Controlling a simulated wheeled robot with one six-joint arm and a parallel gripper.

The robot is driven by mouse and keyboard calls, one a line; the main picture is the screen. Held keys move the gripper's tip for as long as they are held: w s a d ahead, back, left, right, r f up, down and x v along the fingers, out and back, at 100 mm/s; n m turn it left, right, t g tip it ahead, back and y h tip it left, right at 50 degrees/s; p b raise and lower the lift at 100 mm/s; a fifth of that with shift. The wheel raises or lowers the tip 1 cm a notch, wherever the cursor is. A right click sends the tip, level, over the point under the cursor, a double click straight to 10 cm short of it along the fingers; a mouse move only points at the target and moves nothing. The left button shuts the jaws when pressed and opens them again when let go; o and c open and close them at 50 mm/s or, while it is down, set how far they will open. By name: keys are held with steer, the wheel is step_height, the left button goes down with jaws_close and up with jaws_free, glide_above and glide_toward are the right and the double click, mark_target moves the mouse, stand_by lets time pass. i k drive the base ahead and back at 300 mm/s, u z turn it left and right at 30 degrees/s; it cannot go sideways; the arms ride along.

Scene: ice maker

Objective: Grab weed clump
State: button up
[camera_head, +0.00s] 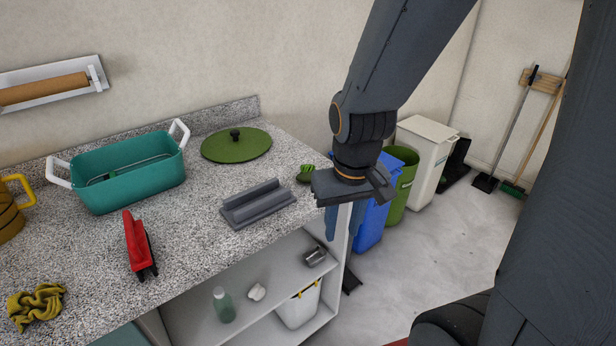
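A small green leafy-looking object (305,173), possibly the weed clump, lies near the counter's right edge, just left of my gripper. A crumpled yellow-and-dark clump (37,305) lies at the counter's front left, far from my gripper; I cannot tell for certain which of the two is the weed clump. My gripper (345,215) hangs from the arm at the counter's right end, pointing down. Its fingers are mostly hidden by its own body, so its opening does not show. Nothing is visibly held.
The speckled counter (190,220) bears a teal pot (125,180), a green lid (236,146), a grey tray-like block (258,204), a red tool (137,243) and a yellow-handled mug (12,208). Several bins, including a blue one (372,222), stand beyond my gripper. Grey floor (430,260) is open at right.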

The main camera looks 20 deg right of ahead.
mark_target(305, 176)
steer(key=z, duration=0.5)
steer(key=k, duration=1.15)
steer(key=z, duration=0.85)
steer(key=i, duration=1.35)
steer(key=u, duration=1.25)
steer(key=i, duration=0.8)
steer(key=u, duration=0.85)
